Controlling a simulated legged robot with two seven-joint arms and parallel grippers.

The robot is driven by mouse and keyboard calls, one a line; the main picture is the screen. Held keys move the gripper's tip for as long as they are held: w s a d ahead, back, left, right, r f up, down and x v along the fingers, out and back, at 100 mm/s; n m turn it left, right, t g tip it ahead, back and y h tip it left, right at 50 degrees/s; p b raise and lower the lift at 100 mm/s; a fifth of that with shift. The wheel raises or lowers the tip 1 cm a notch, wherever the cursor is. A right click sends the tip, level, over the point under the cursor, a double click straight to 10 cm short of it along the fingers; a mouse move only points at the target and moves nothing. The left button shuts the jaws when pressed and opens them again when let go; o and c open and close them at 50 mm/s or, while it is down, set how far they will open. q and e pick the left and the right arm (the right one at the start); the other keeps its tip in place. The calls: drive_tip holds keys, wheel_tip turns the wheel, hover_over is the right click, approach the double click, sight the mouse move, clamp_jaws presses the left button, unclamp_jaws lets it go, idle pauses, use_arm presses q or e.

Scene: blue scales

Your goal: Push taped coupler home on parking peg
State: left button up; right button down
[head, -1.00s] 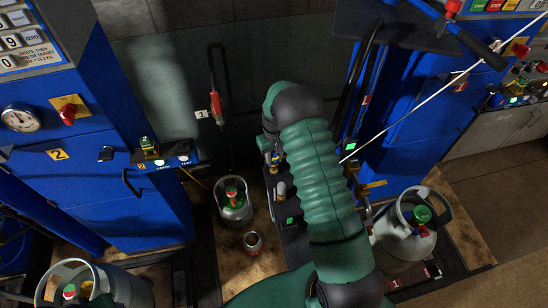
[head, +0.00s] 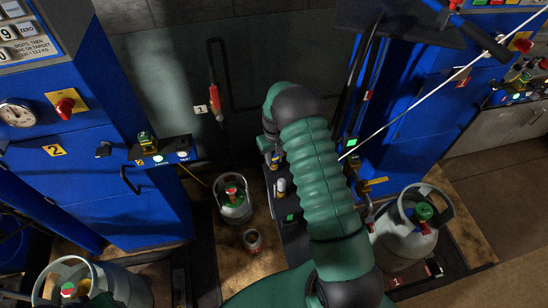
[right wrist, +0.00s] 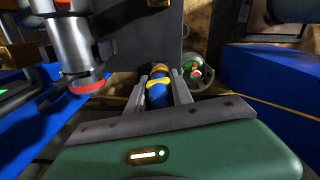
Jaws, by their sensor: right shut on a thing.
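The taped coupler (right wrist: 158,92) shows in the right wrist view as a blue body with a yellow band and an orange-brown end. My right gripper (right wrist: 162,84) is shut on it, with one finger on each side. The coupler points away from the wrist, and its far end is in front of a dark panel. I cannot tell the parking peg apart, nor whether the coupler touches it. In the head view my green right arm covers much of the middle, and its fingers are not clear there. I cannot make out my left gripper.
A metal cylinder with a red ring (right wrist: 84,62) stands close at the left of the wrist view. A small gas bottle (head: 233,203) and a can (head: 252,240) stand on the floor. A larger bottle (head: 398,240) is at right. Blue cabinets (head: 95,195) flank the work area.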

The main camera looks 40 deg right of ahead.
drive_tip(key=shift+f+b, duration=0.3)
drive_tip(key=shift+f, duration=0.25)
drive_tip(key=c, duration=1)
unclamp_jaws()
drive_tip(key=shift+c, duration=0.2)
wheel_tip(320, 180, up, 17)
drive_tip(key=shift+f, duration=0.15)
drive_tip(key=s+a+n+t, duration=0.1)
drive_tip(key=s+a, duration=0.7)
drive_tip(key=a, duration=0.3)
drive_tip(key=s+a+n+t, duration=0.1)
drive_tip(key=s+a+n, duration=0.1)
drive_tip(key=s+a, duration=0.6)
drive_tip(key=a, duration=0.4)
drive_tip(key=shift+f+t, duration=0.2)
drive_tip(key=shift+t, duration=0.1)
